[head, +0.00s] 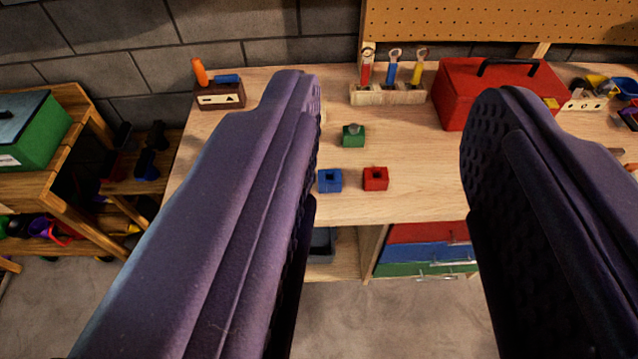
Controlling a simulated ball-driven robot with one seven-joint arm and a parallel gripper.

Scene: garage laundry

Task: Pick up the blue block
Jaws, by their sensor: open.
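The blue block (330,181) is a small cube with a dark square hole, on the wooden workbench (420,200) near its front edge. A red block (375,179) of like size stands just right of it, a small gap apart. The blue block shows between the fingers, close beside the left finger in the picture, and farther away than the fingertips. I see no contact.
A red toolbox (490,85) and a wooden rack (388,94) with several tools stand at the back of the bench. A small wooden box (220,96) is at back left. Drawers (428,252) sit below the bench. A wooden shelf (75,190) stands at left.

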